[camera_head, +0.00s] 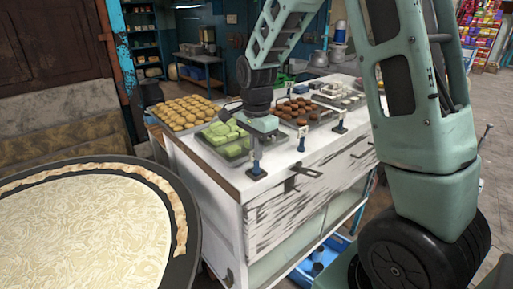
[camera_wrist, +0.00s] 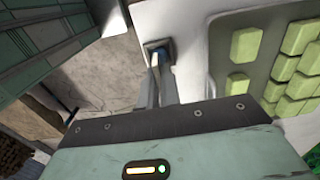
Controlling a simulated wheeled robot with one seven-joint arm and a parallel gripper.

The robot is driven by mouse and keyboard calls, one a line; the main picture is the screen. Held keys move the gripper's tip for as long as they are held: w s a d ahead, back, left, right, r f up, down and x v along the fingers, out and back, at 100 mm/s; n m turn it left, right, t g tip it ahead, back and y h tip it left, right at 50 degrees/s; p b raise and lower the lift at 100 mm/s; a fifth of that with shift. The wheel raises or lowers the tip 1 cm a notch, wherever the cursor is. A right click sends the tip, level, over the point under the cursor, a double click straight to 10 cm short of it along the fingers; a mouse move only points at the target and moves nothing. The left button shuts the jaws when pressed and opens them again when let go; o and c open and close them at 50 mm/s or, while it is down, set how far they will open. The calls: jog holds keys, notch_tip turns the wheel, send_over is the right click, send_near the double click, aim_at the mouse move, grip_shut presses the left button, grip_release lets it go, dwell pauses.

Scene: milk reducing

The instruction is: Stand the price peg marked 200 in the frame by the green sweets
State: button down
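My gripper (camera_head: 256,152) points down at the front corner of the counter, by the green sweets (camera_head: 224,137). Below its fingertips is a small dark square frame (camera_head: 257,174) with a blue part in it. In the wrist view the frame (camera_wrist: 158,44) and blue part (camera_wrist: 164,57) lie just past the fingertips (camera_wrist: 156,70). The fingers are close together, with a thin pale upright piece between them, seemingly the price peg. Its number cannot be read, and the fingers hide most of it. I cannot tell whether its foot is seated. The green sweets also show in the wrist view (camera_wrist: 290,62).
Two other pegs in frames stand along the counter's front edge, by the brown sweets (camera_head: 301,136) and the white sweets (camera_head: 340,125). Yellow sweets (camera_head: 185,112) fill a tray at the back left. A large round pan (camera_head: 190,222) is at the near left.

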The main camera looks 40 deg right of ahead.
jog(key=shift+f, duration=0.2)
dwell(0.6)
jog(key=c, duration=1.5)
grip_release()
jog(key=shift+c, duration=0.2)
notch_tip(320, 180, up, 17)
jog(key=b, duration=0.3)
jog(key=shift+r, duration=0.2)
